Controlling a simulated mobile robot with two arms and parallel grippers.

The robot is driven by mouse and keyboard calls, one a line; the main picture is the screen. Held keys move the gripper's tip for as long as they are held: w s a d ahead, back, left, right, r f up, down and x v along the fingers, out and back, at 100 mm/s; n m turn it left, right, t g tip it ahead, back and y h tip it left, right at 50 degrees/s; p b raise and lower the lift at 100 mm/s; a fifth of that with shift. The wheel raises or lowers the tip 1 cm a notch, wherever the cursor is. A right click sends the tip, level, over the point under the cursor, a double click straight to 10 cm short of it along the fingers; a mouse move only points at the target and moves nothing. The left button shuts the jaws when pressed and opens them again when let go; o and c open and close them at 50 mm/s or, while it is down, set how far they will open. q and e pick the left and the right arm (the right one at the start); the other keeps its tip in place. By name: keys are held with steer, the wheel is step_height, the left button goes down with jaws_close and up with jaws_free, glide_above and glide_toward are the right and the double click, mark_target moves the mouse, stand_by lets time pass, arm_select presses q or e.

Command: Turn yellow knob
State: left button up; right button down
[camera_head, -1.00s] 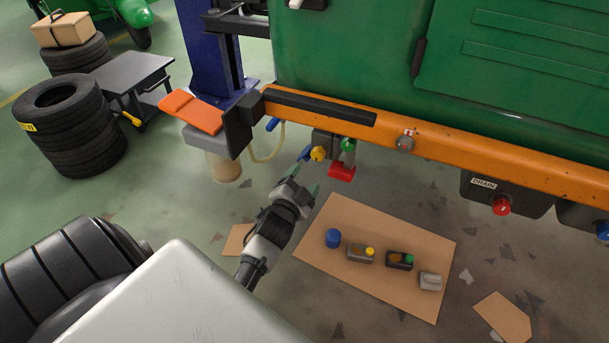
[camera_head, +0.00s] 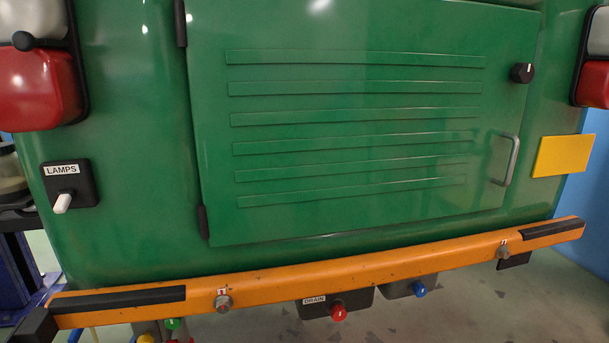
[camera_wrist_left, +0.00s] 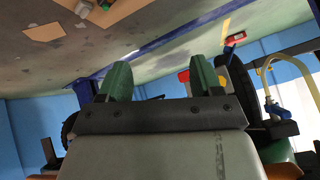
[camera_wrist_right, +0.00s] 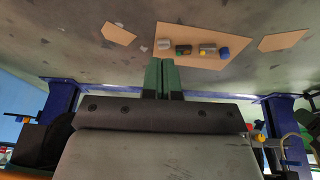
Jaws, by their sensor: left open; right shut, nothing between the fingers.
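The yellow knob (camera_head: 146,339) shows only in part at the bottom edge of the head view, under the left end of the orange bumper (camera_head: 335,271). A green knob (camera_head: 173,324) is beside it. Neither gripper shows in the head view. My left gripper (camera_wrist_left: 158,80) is open, with nothing seen between its green fingers; small red and yellow parts show near its right finger, too partly hidden to name. My right gripper (camera_wrist_right: 163,78) is shut and empty. A small yellow part (camera_wrist_right: 259,138) shows at the lower right of the right wrist view, apart from the fingers.
Above the bumper is a green body with a hatch (camera_head: 350,110) and a LAMPS switch (camera_head: 66,190). A red DRAIN knob (camera_head: 338,313) and a blue knob (camera_head: 419,289) hang below. Cardboard (camera_wrist_right: 230,50) with several small parts lies on the floor. Blue posts (camera_wrist_right: 62,110) stand nearby.

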arm_select(q)
steer(key=s+d+r+g+h, duration=0.2)
steer(key=s+d+g, duration=0.3)
steer(key=s, duration=0.6)
step_height(320, 180, down, 13)
steer(key=p, duration=1.2)
arm_select(e)
step_height(320, 180, down, 13)
steer(key=g, duration=0.1)
arm_select(q)
steer(key=s+a+f+g+p, duration=0.1)
steer(key=s+f+p, duration=0.2)
steer(key=s+p, duration=0.2)
steer(key=s+a+f+g+p, duration=0.1)
steer(key=s+f+p, duration=0.2)
steer(key=s, duration=0.8)
steer(key=p, duration=0.2)
steer(key=shift+s+a+f+p, duration=0.3)
steer(key=shift+s+a+f, duration=0.05)
steer(key=shift+a+f, duration=0.05)
arm_select(e)
steer(key=s+d+f, duration=0.1)
steer(key=s+f, duration=0.2)
steer(key=s, duration=0.5)
steer(key=s+d+f+g, duration=0.1)
steer(key=s+f, duration=0.2)
steer(key=s, duration=0.6)
steer(key=shift+d+f+g, duration=0.3)
steer(key=shift+d, duration=0.1)
